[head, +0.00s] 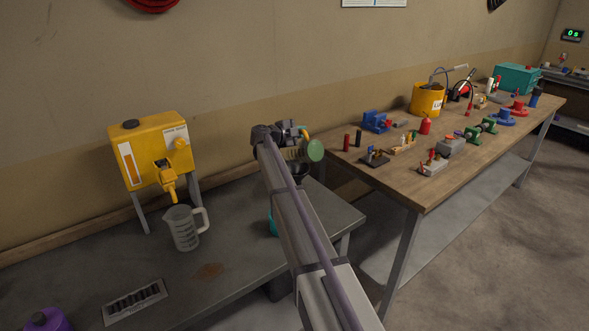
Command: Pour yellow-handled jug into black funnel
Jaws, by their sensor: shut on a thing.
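My gripper (289,134) is at the far end of my arm, near the middle of the picture, and is shut on the yellow-handled jug. A bit of the jug's yellow handle (306,134) shows beside the fingers. A round green end (315,150) faces right, so the jug looks tipped, but most of it is hidden behind my arm. The black funnel (301,170) shows just below the jug, partly covered by my arm. A teal container (273,222) shows under the funnel area, mostly hidden. I cannot tell whether liquid is flowing.
A clear measuring jug with a pale handle (183,230) stands on the grey bench (235,245) under a yellow dispenser (153,150). A vent grate (134,302) and a purple container (47,320) are at front left. The wooden bench (425,185) at right holds several tools and a yellow bucket (425,100).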

